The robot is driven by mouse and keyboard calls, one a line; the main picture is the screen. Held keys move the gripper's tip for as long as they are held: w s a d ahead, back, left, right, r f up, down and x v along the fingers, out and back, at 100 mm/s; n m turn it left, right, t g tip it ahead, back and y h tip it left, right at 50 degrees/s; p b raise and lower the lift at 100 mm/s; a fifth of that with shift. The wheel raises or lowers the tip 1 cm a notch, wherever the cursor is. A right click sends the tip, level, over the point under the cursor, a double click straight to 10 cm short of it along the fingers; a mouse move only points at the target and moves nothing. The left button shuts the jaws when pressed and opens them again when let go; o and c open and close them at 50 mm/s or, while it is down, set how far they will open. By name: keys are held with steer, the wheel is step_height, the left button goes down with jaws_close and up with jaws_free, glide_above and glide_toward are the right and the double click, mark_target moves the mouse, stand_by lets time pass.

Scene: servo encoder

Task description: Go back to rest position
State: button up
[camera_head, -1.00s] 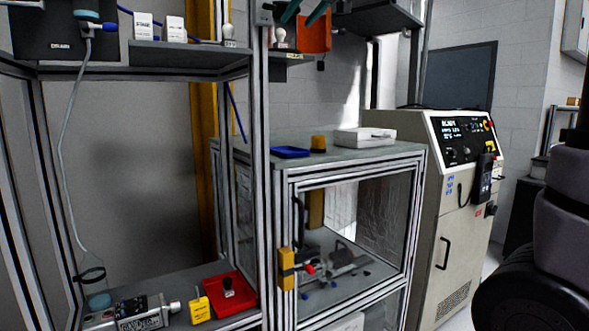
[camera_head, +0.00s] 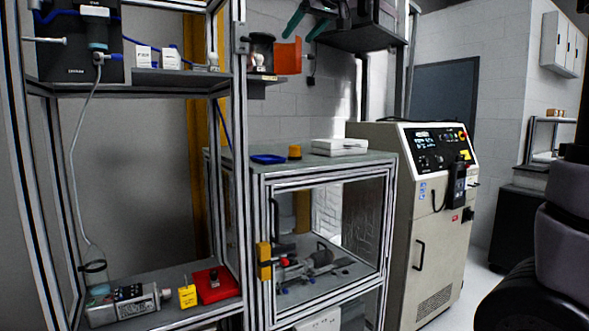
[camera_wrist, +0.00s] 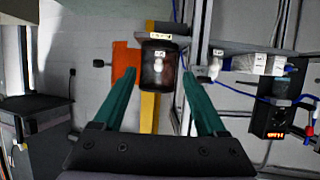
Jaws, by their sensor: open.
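My gripper (camera_head: 306,22) shows at the top of the head view, with two teal fingers spread apart. In the wrist view my gripper (camera_wrist: 158,74) is open, and nothing is held between its fingers. Beyond the fingertips in the wrist view is a dark holder (camera_wrist: 150,80) with a small white knob-like part (camera_wrist: 157,64). I cannot tell the exact distance to it. The dark holder (camera_head: 262,42) is also on the upper shelf in the head view, left of an orange panel (camera_head: 288,54).
A framed shelf rack stands left; its lower shelf holds a grey device (camera_head: 122,306), yellow tag (camera_head: 187,296) and red tray (camera_head: 216,288). A glass-sided cabinet (camera_head: 318,170) stands centre, a beige control machine (camera_head: 408,215) to its right. Pale floor (camera_head: 476,290) shows right of the machine.

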steer(key=s+d+f+m+g+h, duration=0.2)
steer(key=s+d+f+m, duration=0.3)
steer(key=s+d+f, duration=0.6)
steer(key=s+d+f+m+g+h, duration=0.2)
steer(key=s+d+f+m, duration=0.3)
steer(key=s+d+f, duration=0.6)
step_height(320, 180, down, 8)
steer(key=shift+s+d+f+h, duration=0.1)
steer(key=shift+s+d+h, duration=0.35)
steer(key=shift+s, duration=0.75)
